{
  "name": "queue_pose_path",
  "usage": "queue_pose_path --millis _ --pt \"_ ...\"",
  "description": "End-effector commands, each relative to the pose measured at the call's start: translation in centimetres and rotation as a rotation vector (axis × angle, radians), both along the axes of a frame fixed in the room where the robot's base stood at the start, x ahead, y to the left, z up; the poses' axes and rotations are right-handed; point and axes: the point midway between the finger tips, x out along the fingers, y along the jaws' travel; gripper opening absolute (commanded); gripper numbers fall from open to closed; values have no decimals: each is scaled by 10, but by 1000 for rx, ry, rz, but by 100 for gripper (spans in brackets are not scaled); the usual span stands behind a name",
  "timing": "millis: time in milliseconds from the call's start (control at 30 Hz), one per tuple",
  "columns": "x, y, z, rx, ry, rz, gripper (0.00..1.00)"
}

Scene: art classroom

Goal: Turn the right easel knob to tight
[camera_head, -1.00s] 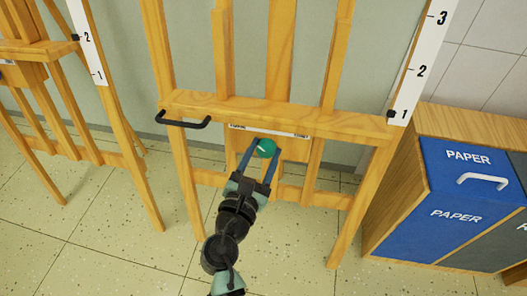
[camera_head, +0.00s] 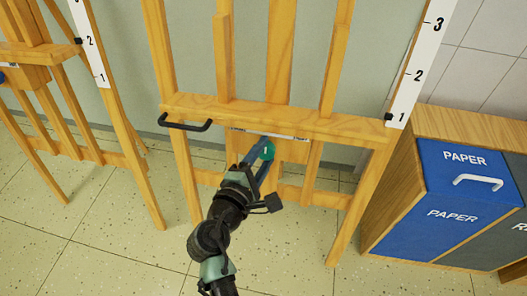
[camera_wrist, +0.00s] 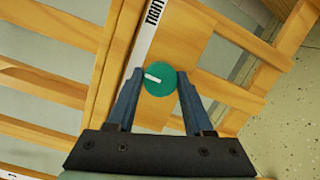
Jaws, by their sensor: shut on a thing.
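The right easel knob (camera_head: 267,150) is a round green disc on a wooden panel below the easel's tray bar. My gripper (camera_head: 261,153) has its two blue fingers on opposite sides of it and is shut on it. In the wrist view the knob (camera_wrist: 161,81) sits between the fingertips (camera_wrist: 160,76). Its white pointer mark (camera_wrist: 153,77) points left toward a white label strip (camera_wrist: 143,45) beside it. The strip reads TIGHT near the picture's top. The strip's other end is hidden or too small to read in these views.
The easel's wooden bar (camera_head: 290,117) crosses above the knob, with a black handle (camera_head: 185,122) at its left. Another easel (camera_head: 45,80) stands at left. A blue PAPER bin (camera_head: 450,200) in a wooden case stands at right. Open floor lies in front.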

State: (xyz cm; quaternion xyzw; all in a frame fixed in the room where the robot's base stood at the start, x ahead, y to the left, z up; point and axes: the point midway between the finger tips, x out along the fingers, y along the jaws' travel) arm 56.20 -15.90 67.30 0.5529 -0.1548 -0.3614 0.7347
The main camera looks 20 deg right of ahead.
Motion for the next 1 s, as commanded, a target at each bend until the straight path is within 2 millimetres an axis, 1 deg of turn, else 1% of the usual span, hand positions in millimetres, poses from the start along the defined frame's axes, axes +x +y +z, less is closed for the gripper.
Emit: queue_pose_path --millis 600,1000 --pt "-1 -1 1 476 -321 -102 0" --pt "-1 -1 0 716 -480 -153 0"
